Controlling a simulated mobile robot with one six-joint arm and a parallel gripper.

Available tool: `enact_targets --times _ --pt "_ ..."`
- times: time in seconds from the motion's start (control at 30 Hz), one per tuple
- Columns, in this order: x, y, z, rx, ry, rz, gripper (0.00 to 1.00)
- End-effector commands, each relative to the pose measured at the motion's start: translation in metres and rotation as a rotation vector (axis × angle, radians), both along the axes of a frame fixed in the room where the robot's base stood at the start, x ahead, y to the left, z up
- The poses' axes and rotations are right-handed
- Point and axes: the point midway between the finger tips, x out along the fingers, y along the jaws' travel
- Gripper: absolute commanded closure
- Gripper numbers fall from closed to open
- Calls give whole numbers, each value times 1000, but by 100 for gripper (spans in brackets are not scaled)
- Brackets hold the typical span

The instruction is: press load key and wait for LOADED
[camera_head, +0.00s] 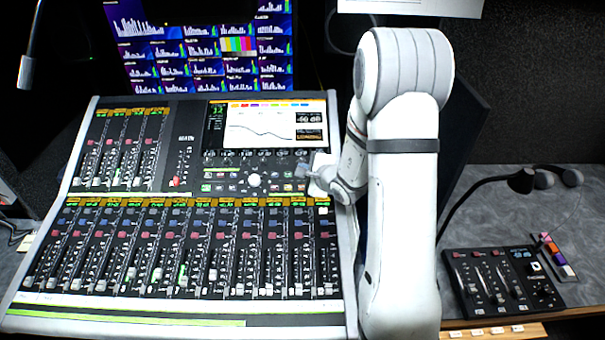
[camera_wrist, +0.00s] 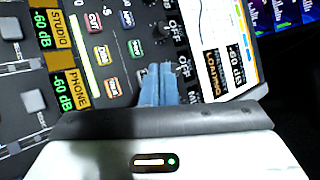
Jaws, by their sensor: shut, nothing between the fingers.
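My gripper (camera_head: 302,171) is shut and empty at the right of the mixing console's key block, just below its screen. In the wrist view its pale blue fingers (camera_wrist: 158,88) point at the dark panel beside several small keys. One is an orange-rimmed key (camera_wrist: 112,86) and one a green-rimmed key (camera_wrist: 136,48). I cannot read which is the load key; it may be hidden by the fingertips. Whether the tips touch a key cannot be told. The console screen (camera_head: 262,124) carries an orange readout (camera_wrist: 213,80) that reads LOADING in the wrist view.
Rows of faders (camera_head: 170,245) fill the console front. A round knob (camera_head: 254,180) stands left of my gripper. A monitor wall (camera_head: 200,50) is behind. A small control panel (camera_head: 503,280) and a black gooseneck lamp (camera_head: 480,190) stand on the right desk.

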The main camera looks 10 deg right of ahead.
Motion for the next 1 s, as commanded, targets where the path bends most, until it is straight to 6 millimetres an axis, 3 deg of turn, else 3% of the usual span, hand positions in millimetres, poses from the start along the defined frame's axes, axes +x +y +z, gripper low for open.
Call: enact_targets --times 0.37,1.0 --pt "-14 3 34 0 -2 1 100" --pt "-15 3 36 1 0 1 100"
